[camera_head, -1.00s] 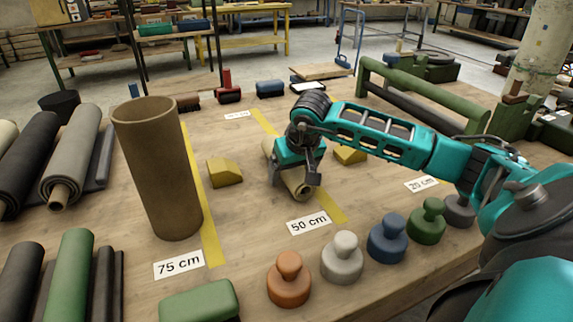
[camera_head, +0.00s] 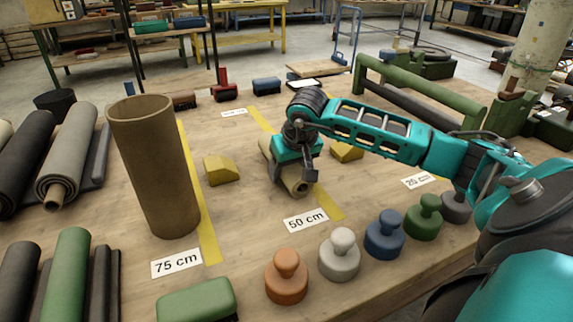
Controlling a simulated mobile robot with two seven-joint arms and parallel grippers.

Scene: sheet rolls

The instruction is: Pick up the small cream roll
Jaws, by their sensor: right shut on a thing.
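The small cream roll (camera_head: 301,187) lies on the wooden table near the 50 cm label, between two yellow wedge blocks. Its near end shows below my right gripper (camera_head: 292,172), and a little of its far end shows at the left. My right gripper reaches in from the right, points down over the roll and is shut on it. The middle of the roll is hidden by the gripper. The roll looks to be at table height; I cannot tell whether it touches the table. My left gripper is not in view.
A tall brown tube (camera_head: 155,170) stands to the left. Yellow wedges (camera_head: 221,170) (camera_head: 347,151) flank the roll. Several knobbed weights, such as the orange one (camera_head: 286,278), line the front edge. A green rack (camera_head: 425,92) stands back right.

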